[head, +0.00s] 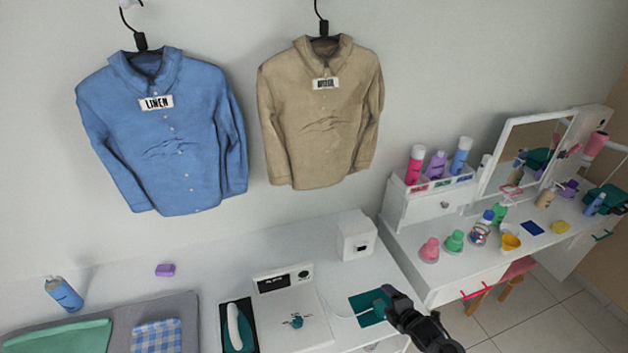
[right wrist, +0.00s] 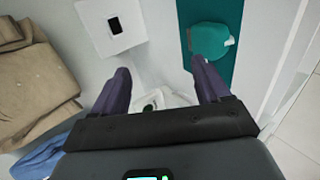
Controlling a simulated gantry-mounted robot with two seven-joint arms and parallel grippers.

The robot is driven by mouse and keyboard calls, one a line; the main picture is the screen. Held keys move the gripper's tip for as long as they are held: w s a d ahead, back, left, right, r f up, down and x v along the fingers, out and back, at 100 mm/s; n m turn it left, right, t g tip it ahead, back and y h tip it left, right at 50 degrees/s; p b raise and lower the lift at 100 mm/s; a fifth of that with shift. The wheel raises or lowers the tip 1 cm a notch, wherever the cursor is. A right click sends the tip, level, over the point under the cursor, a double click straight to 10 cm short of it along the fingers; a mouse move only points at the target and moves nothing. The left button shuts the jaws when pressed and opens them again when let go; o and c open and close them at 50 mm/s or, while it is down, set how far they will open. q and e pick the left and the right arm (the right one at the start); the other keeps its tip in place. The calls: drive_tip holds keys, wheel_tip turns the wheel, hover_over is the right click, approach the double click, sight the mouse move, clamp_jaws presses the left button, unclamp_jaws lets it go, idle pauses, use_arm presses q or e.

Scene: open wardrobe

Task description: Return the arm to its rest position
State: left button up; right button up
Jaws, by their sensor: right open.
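My right gripper (head: 392,300) is at the bottom of the head view, above the front right part of the white counter, beside a flat teal piece (head: 368,308). In the right wrist view my right gripper (right wrist: 160,76) has its two dark fingers spread wide apart, with nothing held between them. A small pale item with a dark green centre (right wrist: 152,101) shows beyond and between the fingers, apart from them. My left gripper is in neither view.
A blue shirt (head: 165,140) and a beige shirt (head: 322,115) hang on the wall. The white counter carries a white machine (head: 293,305), an iron (head: 237,326) and a white box (head: 357,235). A vanity (head: 440,270) with bottles and a mirror (head: 528,150) stands right.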

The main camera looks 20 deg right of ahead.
drive_tip(key=s+a+r+m+g, duration=0.3)
drive_tip(key=s+a+m, duration=0.2)
drive_tip(key=s+a, duration=0.4)
drive_tip(key=s+a+r+m+g, duration=0.2)
drive_tip(key=s+a+m, duration=0.35)
drive_tip(key=s, duration=0.65)
drive_tip(key=s+a+r+m+g, duration=0.3)
drive_tip(key=s+r+m, duration=0.3)
drive_tip(key=s, duration=0.4)
wheel_tip(320, 180, up, 15)
drive_tip(key=p, duration=1.4)
drive_tip(key=shift+s+a+n, duration=0.2)
drive_tip(key=shift+s+n, duration=0.15)
